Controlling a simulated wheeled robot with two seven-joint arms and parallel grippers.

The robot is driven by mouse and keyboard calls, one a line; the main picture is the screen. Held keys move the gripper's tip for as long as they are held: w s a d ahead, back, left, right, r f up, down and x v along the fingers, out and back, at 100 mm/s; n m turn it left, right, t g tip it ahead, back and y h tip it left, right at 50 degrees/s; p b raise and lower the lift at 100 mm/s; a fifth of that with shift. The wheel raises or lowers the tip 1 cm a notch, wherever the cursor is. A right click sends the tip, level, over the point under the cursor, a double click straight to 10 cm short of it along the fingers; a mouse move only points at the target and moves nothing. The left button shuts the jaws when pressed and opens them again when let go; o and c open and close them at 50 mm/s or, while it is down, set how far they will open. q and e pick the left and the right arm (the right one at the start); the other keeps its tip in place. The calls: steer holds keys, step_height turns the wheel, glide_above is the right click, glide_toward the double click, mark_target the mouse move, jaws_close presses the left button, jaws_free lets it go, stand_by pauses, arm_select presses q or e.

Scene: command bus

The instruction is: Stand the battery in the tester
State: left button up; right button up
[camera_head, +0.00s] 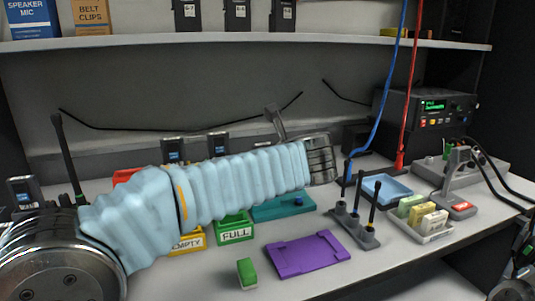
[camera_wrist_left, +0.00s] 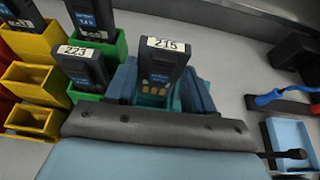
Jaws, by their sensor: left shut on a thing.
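A dark battery labelled 215 (camera_wrist_left: 163,62) with yellow contacts is between the blue fingers of my left gripper (camera_wrist_left: 161,92) in the left wrist view. The gripper is shut on it. The teal tester (camera_head: 285,208) lies in the middle of the bench in the head view, partly behind my sleeved left arm. Teal also shows around the battery's lower end, but I cannot tell whether it is seated there. In the head view the arm hides most of the left gripper.
A green FULL bin (camera_head: 235,229) and a yellow EMPTY bin (camera_head: 188,245) stand left of the tester. Battery 223 (camera_wrist_left: 85,66) is by the green bins. A purple mat (camera_head: 306,254), antenna stand (camera_head: 357,227) and blue tray (camera_head: 386,187) lie to the right. A shelf (camera_head: 200,42) runs above.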

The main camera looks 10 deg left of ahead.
arm_select(q)
steer(key=shift+f+b, duration=2)
steer(key=shift+f, duration=0.75)
steer(key=shift+f, duration=0.15)
steer(key=o, duration=1.2)
steer(key=v, duration=1.3)
steer(key=shift+s+d, duration=0.3)
